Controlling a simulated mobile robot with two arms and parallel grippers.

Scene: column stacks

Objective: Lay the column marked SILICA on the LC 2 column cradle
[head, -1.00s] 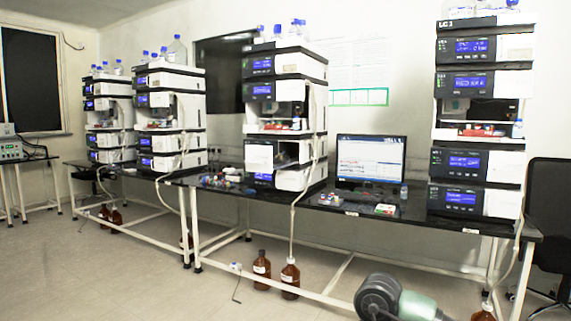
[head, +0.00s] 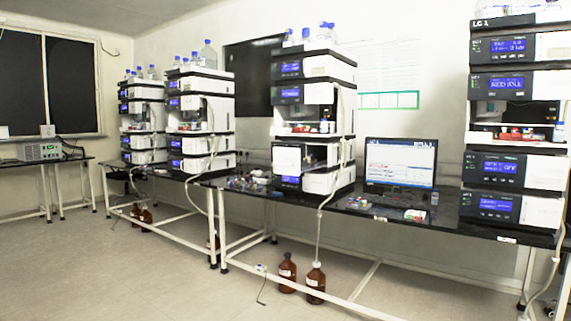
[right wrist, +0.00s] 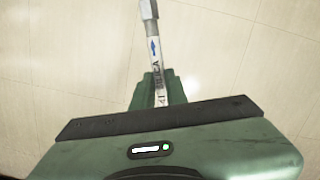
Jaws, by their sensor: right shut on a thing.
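In the right wrist view a thin pale metal column (right wrist: 153,45) carries a blue arrow and lettering that partly reads "ICA". My right gripper (right wrist: 156,90) is shut on it, and the column sticks out past the fingers over bare floor. Its near end is hidden by the gripper. In the head view the middle instrument stack (head: 313,95) stands on the long bench; I cannot read an LC 2 mark or make out a cradle. The right stack (head: 517,80) has an LC mark at its top, its number hard to read. Neither gripper shows in the head view.
A monitor (head: 400,163) and small items stand on the dark bench (head: 455,222) between these stacks. More stacks (head: 200,110) stand farther left. Brown bottles (head: 316,283) stand on the floor under the bench. The floor in front (head: 130,280) is clear.

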